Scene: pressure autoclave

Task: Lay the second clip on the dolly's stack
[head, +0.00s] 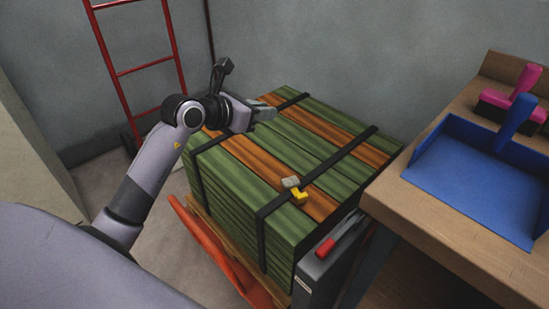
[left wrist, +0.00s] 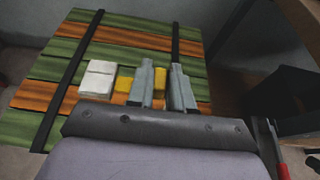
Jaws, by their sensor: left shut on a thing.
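The dolly's stack (head: 240,156) of green and orange boards is bound by two black straps; it also shows in the left wrist view (left wrist: 128,42). One clip (head: 299,194), grey and yellow, lies on the stack at the near strap. My left gripper (head: 264,112) is over the far left part of the stack. In the left wrist view its fingers (left wrist: 167,88) are shut on a second clip (left wrist: 124,85), whose yellow part runs between them and whose whitish block sticks out left. In the head view this held clip is mostly hidden. I cannot tell whether it touches the boards.
A wooden bench (head: 450,216) with a blue dustpan (head: 475,180) and a pink-handled brush (head: 515,90) stands at right. A grey box with a red handle (head: 325,248) is at the stack's near right. A red ladder (head: 138,68) stands behind left. The stack top is otherwise clear.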

